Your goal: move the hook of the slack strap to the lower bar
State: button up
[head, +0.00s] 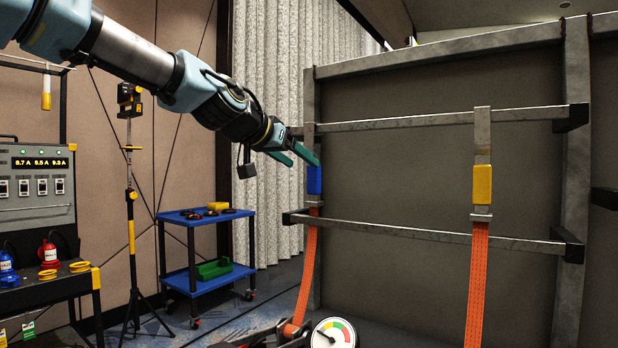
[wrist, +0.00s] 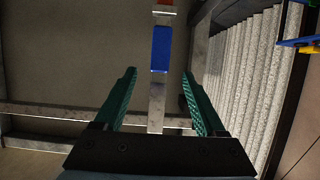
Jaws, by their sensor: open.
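Two orange straps hang on a metal frame, each with a flat metal hook above it. The left strap (head: 308,265) has a blue grip (head: 314,180) on its hook and bows toward its lower end. The right strap (head: 477,285) has a yellow grip (head: 482,184), its hook reaching the upper bar (head: 400,122). The lower bar (head: 400,231) runs below both grips. My gripper (head: 304,161) is open and empty beside the blue-grip hook. In the wrist view the blue grip (wrist: 160,48) appears just beyond the fingertips, its metal shank (wrist: 156,105) between the fingers. Contact cannot be told.
A dial gauge (head: 334,337) stands at the left strap's foot. A blue cart (head: 205,217), a tripod (head: 131,200) and a power panel (head: 35,185) stand to the left. A grey curtain (head: 265,80) hangs behind my gripper. Frame posts (head: 575,130) bound the bars.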

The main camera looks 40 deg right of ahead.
aim_at(320, 177)
jog(key=shift+p+x, duration=0.55)
jog(key=shift+x, duration=2.05)
jog(key=shift+p+x, duration=0.7)
jog(key=shift+x, duration=2)
jog(key=shift+f, duration=0.15)
grip_shut()
